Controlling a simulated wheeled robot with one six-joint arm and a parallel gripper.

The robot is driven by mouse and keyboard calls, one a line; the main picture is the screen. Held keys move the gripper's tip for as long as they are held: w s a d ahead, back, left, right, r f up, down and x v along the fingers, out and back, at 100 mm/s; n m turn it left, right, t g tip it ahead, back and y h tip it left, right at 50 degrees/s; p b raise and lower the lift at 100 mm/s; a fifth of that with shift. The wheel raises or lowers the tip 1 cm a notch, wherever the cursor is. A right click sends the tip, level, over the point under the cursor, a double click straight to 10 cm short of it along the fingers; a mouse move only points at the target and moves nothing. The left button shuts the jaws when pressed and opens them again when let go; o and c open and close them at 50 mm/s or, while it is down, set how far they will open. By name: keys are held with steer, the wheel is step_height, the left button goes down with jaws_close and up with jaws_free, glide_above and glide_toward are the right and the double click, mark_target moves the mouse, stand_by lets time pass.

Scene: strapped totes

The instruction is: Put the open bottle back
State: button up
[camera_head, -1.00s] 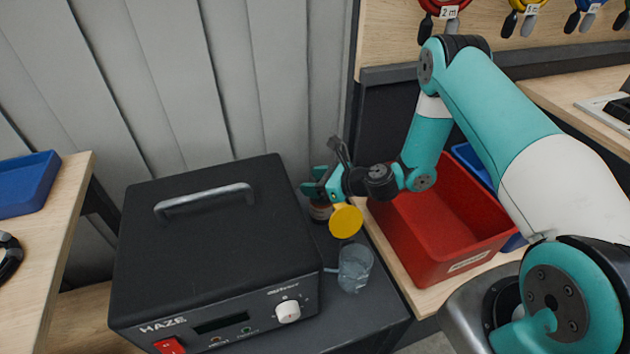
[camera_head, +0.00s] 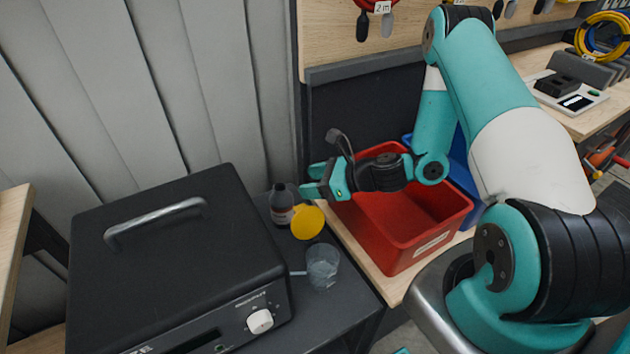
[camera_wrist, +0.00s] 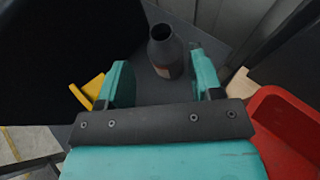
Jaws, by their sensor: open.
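The dark bottle (camera_head: 282,212) with a pale label stands upright on the dark cart top behind the yellow disc. In the wrist view the bottle (camera_wrist: 164,55) shows an open, uncapped mouth. My gripper (camera_head: 312,181) is open and empty, just to the right of the bottle in the head view. In the wrist view its fingers (camera_wrist: 162,80) are spread apart, with the bottle beyond and between them, and a gap shows. No cap can be made out.
The black haze machine (camera_head: 180,260) stands left of the bottle. A yellow disc (camera_head: 307,222) and a clear beaker (camera_head: 322,266) stand in front of it. A red bin (camera_head: 400,235) sits to the right, under my arm. A ribbed grey wall rises behind.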

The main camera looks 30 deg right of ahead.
steer(key=s+a+r+n+g, duration=0.35)
steer(key=a+r+n, duration=0.3)
steer(key=n, duration=0.25)
steer(key=s+a+r+n+g, duration=0.3)
steer(key=a+r+n+g, duration=0.15)
steer(key=r+n, duration=0.4)
steer(key=s+r+n+h, duration=0.2)
steer(key=s+r+n, duration=0.3)
steer(key=s+n, duration=0.3)
steer(key=s+a+r+n+g+h, duration=0.1)
steer(key=s+r+n+h, duration=0.2)
steer(key=s+n, duration=0.6)
step_height(320, 180, up, 3)
steer(key=shift+s+f+g, duration=0.2)
steer(key=shift+s+g, duration=0.1)
steer(key=shift+s, duration=0.05)
steer(key=shift+a, duration=0.1)
